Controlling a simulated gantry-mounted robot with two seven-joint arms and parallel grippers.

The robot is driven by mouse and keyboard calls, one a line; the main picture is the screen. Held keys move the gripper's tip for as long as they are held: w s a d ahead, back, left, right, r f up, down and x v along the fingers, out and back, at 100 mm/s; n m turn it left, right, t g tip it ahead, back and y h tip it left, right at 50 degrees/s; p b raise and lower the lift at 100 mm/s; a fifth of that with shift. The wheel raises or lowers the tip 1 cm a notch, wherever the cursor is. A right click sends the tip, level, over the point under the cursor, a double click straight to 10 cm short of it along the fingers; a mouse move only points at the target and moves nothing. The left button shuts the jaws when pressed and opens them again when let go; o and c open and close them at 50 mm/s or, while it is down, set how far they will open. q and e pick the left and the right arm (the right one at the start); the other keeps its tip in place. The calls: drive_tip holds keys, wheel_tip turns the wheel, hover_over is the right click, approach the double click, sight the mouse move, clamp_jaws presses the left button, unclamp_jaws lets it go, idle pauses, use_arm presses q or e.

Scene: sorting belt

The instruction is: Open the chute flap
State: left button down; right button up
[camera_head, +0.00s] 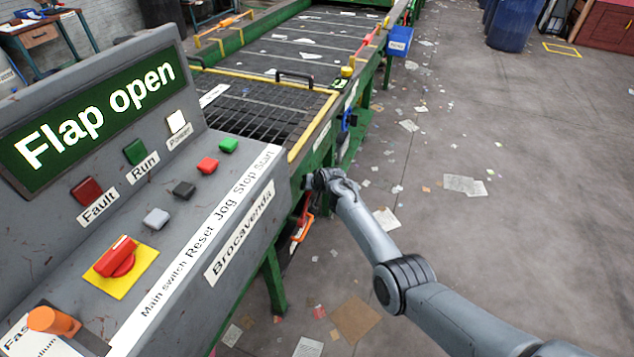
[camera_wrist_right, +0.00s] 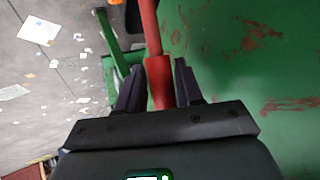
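The control panel display (camera_head: 90,115) reads "Flap open". In the right wrist view a red lever (camera_wrist_right: 151,30) runs down from the top edge into my right gripper (camera_wrist_right: 159,88). Its two dark fingers sit one on each side of the lever's thicker grip and appear closed on it. In the head view my right arm reaches in from the lower right, and its hand end (camera_head: 330,182) is at the side of the green conveyor frame. The fingertips are hidden there. The chute flap itself cannot be made out. My left gripper is not in view.
The grey control panel (camera_head: 215,255) with buttons and a red switch fills the left. The conveyor belt (camera_head: 320,45) runs away behind it. A blue bin (camera_head: 399,42) hangs on its side. Paper scraps litter the otherwise open floor (camera_head: 510,130) at right.

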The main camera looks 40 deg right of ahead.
drive_tip(key=p+v, duration=0.4)
drive_tip(key=v, duration=0.5)
drive_tip(key=shift+p, duration=0.3)
drive_tip(key=shift+s, duration=0.1)
